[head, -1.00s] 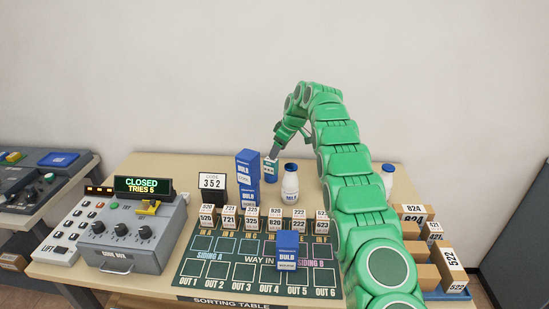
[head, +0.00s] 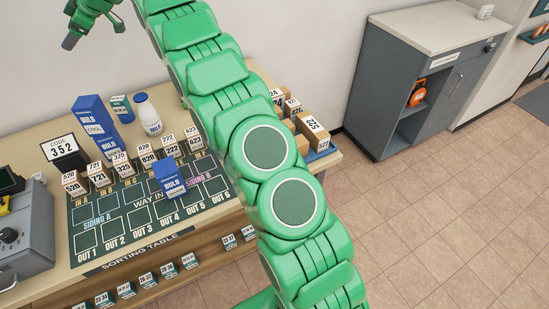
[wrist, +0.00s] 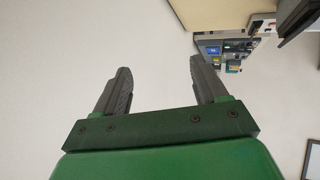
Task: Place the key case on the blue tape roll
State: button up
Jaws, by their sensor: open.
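I cannot make out a key case or a blue tape roll in either view. My gripper (head: 69,41) is at the top left of the head view, raised above the back of the sorting table. In the wrist view my gripper (wrist: 160,66) has its two dark fingers wide apart with nothing between them. It faces a bare pale wall.
The sorting table (head: 150,258) holds blue bulb boxes (head: 92,125), a white milk bottle (head: 148,115), a code sign (head: 64,148) and several small numbered boxes. A grey cabinet (head: 385,75) with an orange item (head: 417,92) stands right. The tiled floor (head: 440,215) is clear.

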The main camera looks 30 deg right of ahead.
jog(key=d+r+m+t, duration=0.2)
jog(key=d+r+t, duration=0.25)
jog(key=r, duration=0.75)
jog(key=d+r+m+t, duration=0.25)
jog(key=r+t, duration=0.25)
jog(key=r, duration=0.6)
jog(key=s+d+m+t+h, duration=0.1)
jog(key=s+d+m+h, duration=0.4)
jog(key=d, duration=0.6)
jog(key=s+d+m+h, duration=0.4)
jog(key=s+d+h, duration=0.25)
jog(key=d, duration=0.35)
jog(key=s+d+f+m+g+h, duration=0.15)
jog(key=s+d+f+g, duration=0.25)
jog(key=s+f, duration=0.75)
jog(key=s+d+f+m+g, duration=0.2)
jog(key=s+d+f+g, duration=0.45)
jog(key=s, duration=0.75)
jog(key=s+a+f+g+y, duration=0.1)
jog(key=s+f, duration=0.4)
jog(key=s, duration=0.6)
jog(key=s+a+f+n+g+y, duration=0.1)
jog(key=s+a+f+g, duration=0.2)
jog(key=s, duration=0.7)
jog(key=s+a+f+g+y, duration=0.2)
jog(key=s+a+f, duration=0.5)
jog(key=s, duration=0.4)
jog(key=shift+s+a+f+n+g, duration=0.25)
jog(key=shift+s+n+g, duration=0.1)
jog(key=shift+g, duration=0.15)
